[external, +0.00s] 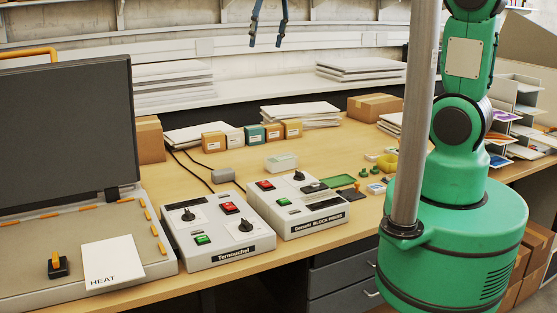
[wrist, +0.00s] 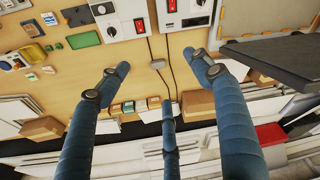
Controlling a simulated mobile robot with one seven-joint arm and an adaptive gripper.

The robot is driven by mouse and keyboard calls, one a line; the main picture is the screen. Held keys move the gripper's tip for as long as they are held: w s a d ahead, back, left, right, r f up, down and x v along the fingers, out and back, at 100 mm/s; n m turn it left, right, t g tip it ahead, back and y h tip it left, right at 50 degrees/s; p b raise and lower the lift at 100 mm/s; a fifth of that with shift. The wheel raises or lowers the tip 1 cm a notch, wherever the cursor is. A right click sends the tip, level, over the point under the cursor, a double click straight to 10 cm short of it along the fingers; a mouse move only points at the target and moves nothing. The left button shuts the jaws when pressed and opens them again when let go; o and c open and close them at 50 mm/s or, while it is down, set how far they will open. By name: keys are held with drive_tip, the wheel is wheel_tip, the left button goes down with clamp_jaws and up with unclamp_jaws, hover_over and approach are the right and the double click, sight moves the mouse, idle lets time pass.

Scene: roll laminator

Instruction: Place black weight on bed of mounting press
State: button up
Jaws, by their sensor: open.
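The mounting press stands at the left in the external view, its dark lid raised and its beige bed (external: 45,226) exposed. My gripper (external: 266,40) is open and empty, high above the back of the table. In the wrist view my gripper (wrist: 157,78) shows spread blue fingers with nothing between them; the bed (wrist: 272,18) shows partly at upper right.
Two control boxes, Ternouchel (external: 217,228) and Block Press (external: 297,204), stand right of the press. Small cartons (external: 252,135), a grey block (external: 223,175) and cables lie behind them. A green tray (external: 335,182) and small items lie farther right. The raised lid (external: 65,135) is a tall obstacle.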

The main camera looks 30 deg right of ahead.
drive_tip(key=s+d+m+t+h, duration=0.1)
drive_tip(key=s+d+m+t, duration=0.2)
drive_tip(key=s+d, duration=1.8)
drive_tip(key=d+m, duration=0.3)
drive_tip(key=m, duration=0.1)
drive_tip(key=shift+s, duration=0.15)
drive_tip(key=shift+d+f, duration=0.1)
drive_tip(key=shift+f, duration=0.1)
wheel_tip(320, 180, down, 18)
drive_tip(key=b, duration=1.8)
